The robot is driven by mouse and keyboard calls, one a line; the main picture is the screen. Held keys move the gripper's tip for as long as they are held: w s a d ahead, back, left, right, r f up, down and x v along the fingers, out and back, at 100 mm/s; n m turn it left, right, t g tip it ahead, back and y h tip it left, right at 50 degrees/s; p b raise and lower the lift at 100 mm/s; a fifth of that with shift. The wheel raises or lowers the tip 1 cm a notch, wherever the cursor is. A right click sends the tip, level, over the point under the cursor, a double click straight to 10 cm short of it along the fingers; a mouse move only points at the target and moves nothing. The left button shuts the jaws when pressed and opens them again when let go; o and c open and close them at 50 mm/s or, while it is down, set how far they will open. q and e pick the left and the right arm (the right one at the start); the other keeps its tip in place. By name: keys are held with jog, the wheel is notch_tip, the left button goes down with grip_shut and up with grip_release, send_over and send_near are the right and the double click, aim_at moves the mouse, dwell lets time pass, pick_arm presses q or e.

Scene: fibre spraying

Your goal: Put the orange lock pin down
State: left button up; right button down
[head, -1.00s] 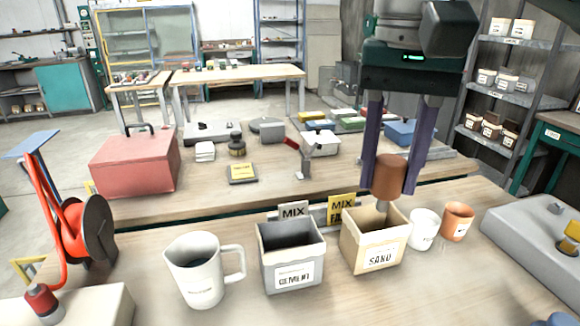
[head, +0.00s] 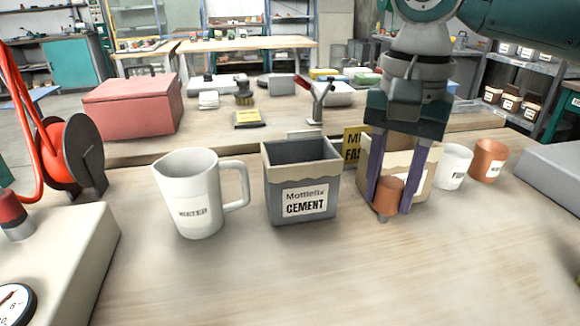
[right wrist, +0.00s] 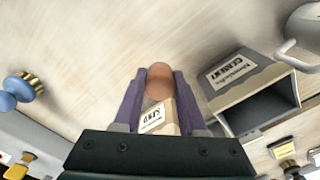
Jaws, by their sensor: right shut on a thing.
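The orange lock pin (head: 389,196) is a short orange-brown cylinder with a small grey tip at its lower end. My right gripper (head: 388,204) is shut on it, one purple finger on each side, pointing down. The pin is upright, just in front of the sand box (head: 424,172) and low over the bench; I cannot tell whether its tip touches the wood. In the right wrist view the pin (right wrist: 158,80) sits between the fingertips, with the sand box's label beyond it. My left gripper is not in view.
The cement box (head: 299,181) and a white jug (head: 190,195) stand to the left of the pin. A white cup (head: 453,166) and an orange-brown cup (head: 487,160) stand to the right. The bench top (head: 330,275) in front is clear.

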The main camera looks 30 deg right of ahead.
aim_at(382, 222)
notch_tip(382, 222, down, 7)
jog(key=shift+r+b, duration=0.1)
jog(key=shift+b, duration=0.45)
jog(key=shift+c, duration=2.4)
grip_release()
